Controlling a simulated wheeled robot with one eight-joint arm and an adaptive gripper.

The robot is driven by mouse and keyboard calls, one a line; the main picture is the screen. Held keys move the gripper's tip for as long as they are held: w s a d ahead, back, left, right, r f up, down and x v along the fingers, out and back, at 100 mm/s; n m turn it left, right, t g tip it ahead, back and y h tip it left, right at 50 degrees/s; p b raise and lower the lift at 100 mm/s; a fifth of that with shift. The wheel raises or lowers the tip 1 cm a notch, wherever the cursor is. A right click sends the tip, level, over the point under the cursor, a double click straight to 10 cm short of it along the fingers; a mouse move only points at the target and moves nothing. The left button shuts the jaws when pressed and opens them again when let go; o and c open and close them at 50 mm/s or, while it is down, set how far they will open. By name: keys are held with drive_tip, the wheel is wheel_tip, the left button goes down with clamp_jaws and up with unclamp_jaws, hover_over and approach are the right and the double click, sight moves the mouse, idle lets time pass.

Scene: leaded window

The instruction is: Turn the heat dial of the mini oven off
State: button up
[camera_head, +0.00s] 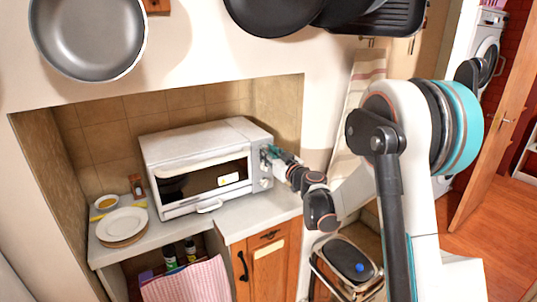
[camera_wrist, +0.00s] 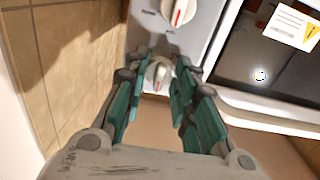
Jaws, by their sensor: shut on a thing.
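The white mini oven (camera_head: 205,141) stands on the counter in a tiled niche, with its glass door closed. Its control panel is on the right side of its front. My gripper (camera_head: 269,157) is at the upper part of this panel. In the wrist view its teal fingers (camera_wrist: 160,72) are shut on a round white dial (camera_wrist: 158,76), one on each side. Another white dial (camera_wrist: 178,12) with a red mark shows beside it on the panel and is free. The panel lettering is too small to tell which dial is for heat.
Stacked plates (camera_head: 122,225) and a small bowl (camera_head: 106,202) stand left of the oven. Pans (camera_head: 88,35) hang above. A tiled wall (camera_wrist: 55,65) is close to my gripper in the wrist view. A pedal bin (camera_head: 345,262) stands below my arm.

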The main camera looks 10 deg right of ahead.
drive_tip(key=shift+f, duration=0.1)
drive_tip(key=o, duration=1.1)
drive_tip(key=shift+c, duration=0.2)
drive_tip(key=v, duration=1.2)
